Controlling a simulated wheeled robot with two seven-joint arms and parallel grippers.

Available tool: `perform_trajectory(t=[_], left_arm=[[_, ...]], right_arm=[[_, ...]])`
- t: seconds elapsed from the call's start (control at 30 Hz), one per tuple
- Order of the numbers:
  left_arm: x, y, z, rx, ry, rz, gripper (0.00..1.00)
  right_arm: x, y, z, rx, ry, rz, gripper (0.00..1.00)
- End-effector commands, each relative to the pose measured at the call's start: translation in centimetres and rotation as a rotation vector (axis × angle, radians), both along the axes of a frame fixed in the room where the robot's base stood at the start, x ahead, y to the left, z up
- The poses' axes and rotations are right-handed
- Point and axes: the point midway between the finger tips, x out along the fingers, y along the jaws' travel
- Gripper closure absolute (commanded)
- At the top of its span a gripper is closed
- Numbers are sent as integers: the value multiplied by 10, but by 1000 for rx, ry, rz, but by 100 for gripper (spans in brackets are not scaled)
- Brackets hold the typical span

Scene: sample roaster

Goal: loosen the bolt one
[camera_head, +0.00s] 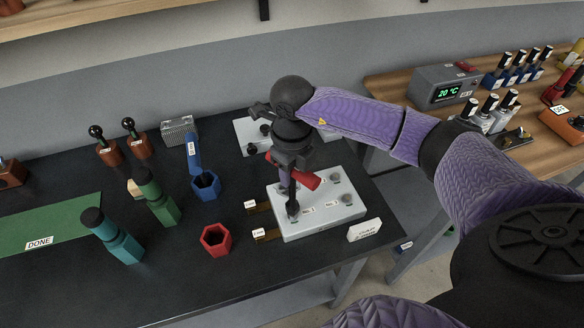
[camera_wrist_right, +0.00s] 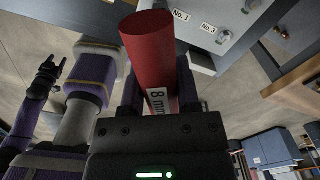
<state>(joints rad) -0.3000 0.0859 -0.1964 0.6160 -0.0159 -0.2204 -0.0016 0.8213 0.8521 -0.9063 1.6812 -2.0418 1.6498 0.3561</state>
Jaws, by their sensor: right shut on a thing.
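My right gripper (camera_head: 290,160) is shut on a red-handled tool (camera_head: 307,180) above the white bolt block (camera_head: 320,226). The handle is marked "8 mm" and also shows between the fingers in the right wrist view (camera_wrist_right: 152,55). The tool's dark shaft reaches down to the block's left front part; its contact with a bolt is hard to make out. Bolt heads show on the block, one at its right (camera_head: 346,199). Labels "No. 1" and "No. 3" show in the wrist view. My left gripper (camera_wrist_right: 50,68) is small there, fingers apart, empty.
An empty red hexagonal holder (camera_head: 215,240) stands left of the block. Blue (camera_head: 194,155), green (camera_head: 152,190) and teal (camera_head: 107,232) tools stand farther left. Two labelled brass pieces (camera_head: 268,236) lie beside the block. A white sign (camera_head: 365,230) stands at the table's right edge.

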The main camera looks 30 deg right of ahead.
Motion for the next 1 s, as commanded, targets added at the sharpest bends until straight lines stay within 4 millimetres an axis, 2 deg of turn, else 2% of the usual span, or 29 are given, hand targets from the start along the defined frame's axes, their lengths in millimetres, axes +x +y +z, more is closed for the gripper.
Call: perform_trajectory(t=[1.0], left_arm=[[-2,6,-21,10,6,-4,41]], right_arm=[[0,0,-26,0,0,0,100]])
